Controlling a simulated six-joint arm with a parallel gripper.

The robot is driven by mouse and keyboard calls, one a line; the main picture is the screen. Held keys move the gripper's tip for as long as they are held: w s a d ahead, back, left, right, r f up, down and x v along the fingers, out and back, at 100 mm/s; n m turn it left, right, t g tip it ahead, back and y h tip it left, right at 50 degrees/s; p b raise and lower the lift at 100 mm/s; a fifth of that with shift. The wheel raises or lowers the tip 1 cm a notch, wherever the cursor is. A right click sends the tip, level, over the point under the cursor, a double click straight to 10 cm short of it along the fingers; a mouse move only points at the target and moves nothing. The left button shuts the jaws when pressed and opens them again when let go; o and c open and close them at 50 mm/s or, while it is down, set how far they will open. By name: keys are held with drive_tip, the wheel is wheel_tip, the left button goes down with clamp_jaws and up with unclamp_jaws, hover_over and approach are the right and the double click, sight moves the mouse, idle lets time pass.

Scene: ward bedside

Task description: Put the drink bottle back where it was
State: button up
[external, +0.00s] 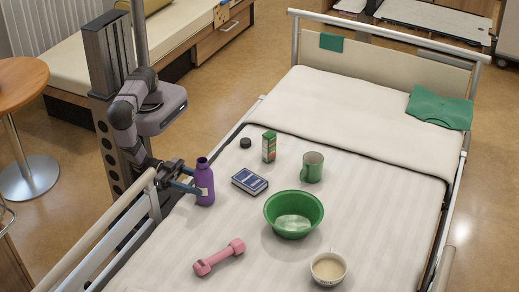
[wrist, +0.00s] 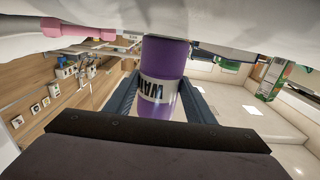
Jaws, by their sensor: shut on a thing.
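The purple drink bottle (external: 204,184) is upright at the left side of the bed, with a pale label; its open-looking neck points up. My gripper (external: 193,182) reaches in from the left, its blue fingers shut on the bottle's body. In the wrist view the bottle (wrist: 163,78) stands between the two fingers, with lettering on its label, and the bed shows at the top. The bottle's base is at or just above the sheet; I cannot tell whether it touches.
A blue book (external: 250,181) lies just right of the bottle. Beyond it are a black round lid (external: 245,142), a green carton (external: 269,147) and a green mug (external: 312,166). A green bowl (external: 294,213), a pink dumbbell (external: 219,257) and a cream cup (external: 328,268) are nearer. The bed rail (external: 100,240) runs at left.

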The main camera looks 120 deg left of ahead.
drive_tip(key=shift+f, duration=0.1)
drive_tip(key=o, duration=1.3)
drive_tip(key=shift+c, duration=0.2)
drive_tip(key=shift+s+d, duration=0.1)
drive_tip(key=shift+s, duration=0.5)
drive_tip(key=s, duration=1)
drive_tip(key=shift+s, duration=0.4)
